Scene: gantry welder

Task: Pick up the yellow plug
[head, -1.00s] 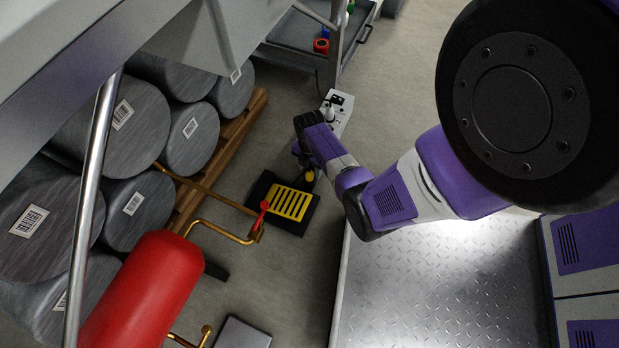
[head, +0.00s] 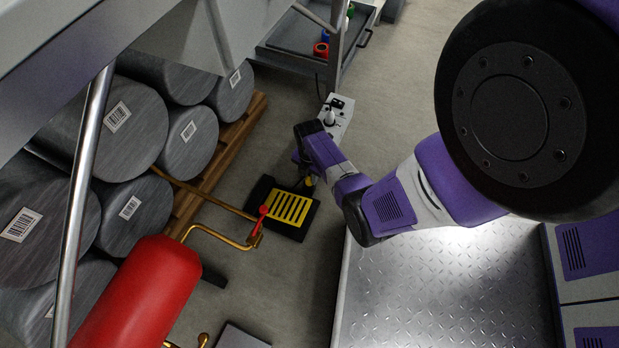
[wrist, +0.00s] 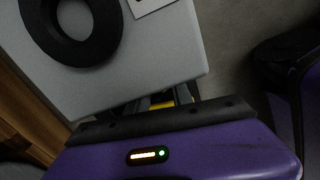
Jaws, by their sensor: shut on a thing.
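The yellow plug (head: 309,181) is a small yellow spot in the head view, at the upper right corner of a black pad with a yellow slatted top (head: 290,207). My gripper (head: 306,169) is at the plug, pointing down, and its fingers are mostly hidden by my wrist. In the wrist view a bit of the yellow plug (wrist: 162,104) shows between the dark fingers of my gripper (wrist: 165,100). The gripper is shut on the plug. Most of the plug is hidden, and I cannot tell whether it touches what is below it.
A white box with a dark knob (head: 336,116) stands just behind my gripper. A red cylinder (head: 140,290) and brass pipe (head: 210,231) are at left front. Grey drums (head: 118,130) lie on a wooden pallet (head: 222,150). A metal plate platform (head: 430,290) is at right.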

